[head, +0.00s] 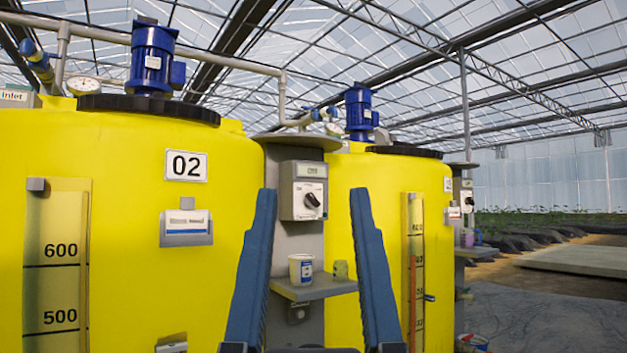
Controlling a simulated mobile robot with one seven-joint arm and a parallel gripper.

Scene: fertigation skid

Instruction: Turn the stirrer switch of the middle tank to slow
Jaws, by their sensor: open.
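A big yellow tank (215,250) with the label 02 (187,165) fills the left of the head view. To its right, a grey switch box (292,172) is fixed to a grey post between this tank and another yellow tank (375,185). The box has a white face with a black rotary knob (312,201), turned at a slant. Its markings are too small to read. My gripper (313,192) is open and empty, with its two blue fingers apart on either side of the box in the picture. It does not appear to touch the box.
Below the box, a grey shelf (318,290) juts out and holds a white cup (301,269) and a small greenish item (341,270). A second switch box (466,199) stands beyond the right tank. Open floor (540,305) lies at the right.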

